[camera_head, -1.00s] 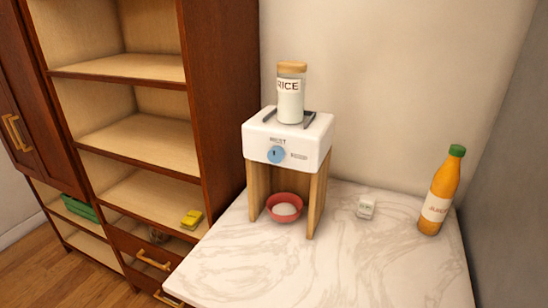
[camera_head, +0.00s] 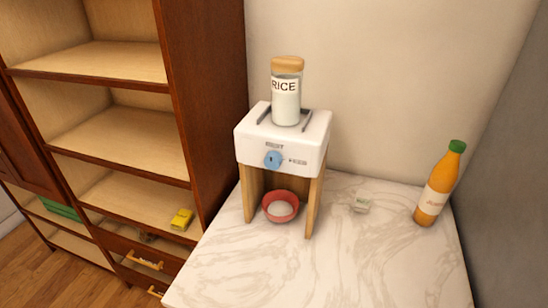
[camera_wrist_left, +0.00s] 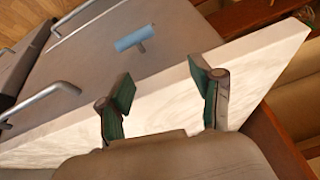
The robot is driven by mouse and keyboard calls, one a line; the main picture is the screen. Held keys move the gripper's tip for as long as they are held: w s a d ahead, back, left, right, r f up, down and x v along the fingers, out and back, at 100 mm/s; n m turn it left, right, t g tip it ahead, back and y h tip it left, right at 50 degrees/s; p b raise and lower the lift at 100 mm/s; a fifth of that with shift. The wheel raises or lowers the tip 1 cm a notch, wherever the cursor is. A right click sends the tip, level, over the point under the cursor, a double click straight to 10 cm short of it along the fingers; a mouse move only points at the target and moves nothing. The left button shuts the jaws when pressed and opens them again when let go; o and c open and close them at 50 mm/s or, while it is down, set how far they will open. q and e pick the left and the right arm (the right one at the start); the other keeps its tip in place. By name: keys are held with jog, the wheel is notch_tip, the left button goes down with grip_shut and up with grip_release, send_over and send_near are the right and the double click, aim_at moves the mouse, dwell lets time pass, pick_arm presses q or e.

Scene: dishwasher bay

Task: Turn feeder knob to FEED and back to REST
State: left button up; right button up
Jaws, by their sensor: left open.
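The feeder (camera_head: 307,141) is a white box on wooden legs, standing on the marble counter. Its round blue knob (camera_head: 273,159) is on the front face, with small lettering above it and to its right. A rice jar (camera_head: 286,100) with a wooden lid stands on top. A red bowl (camera_head: 281,206) with white contents sits under the box. My left gripper (camera_wrist_left: 166,92) shows in the left wrist view, open with nothing between its fingers, near the counter edge. My right gripper is in neither view.
A brown shelf unit (camera_head: 205,110) with a yellow item (camera_head: 182,219) is on the left. The front counter is clear.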

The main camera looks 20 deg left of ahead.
pick_arm(q)
jog(key=w+r+t+y, duration=0.1)
jog(key=w+r+t, duration=0.4)
jog(key=w+r, duration=0.55)
jog(key=m+t+h, duration=0.2)
jog(key=t, duration=0.6)
send_near(272, 164)
jog(key=s, duration=0.5)
jog(key=w+b, duration=1)
jog(key=w, duration=0.2)
jog(key=shift+w+b, duration=0.4)
jog(key=shift+w, duration=0.6)
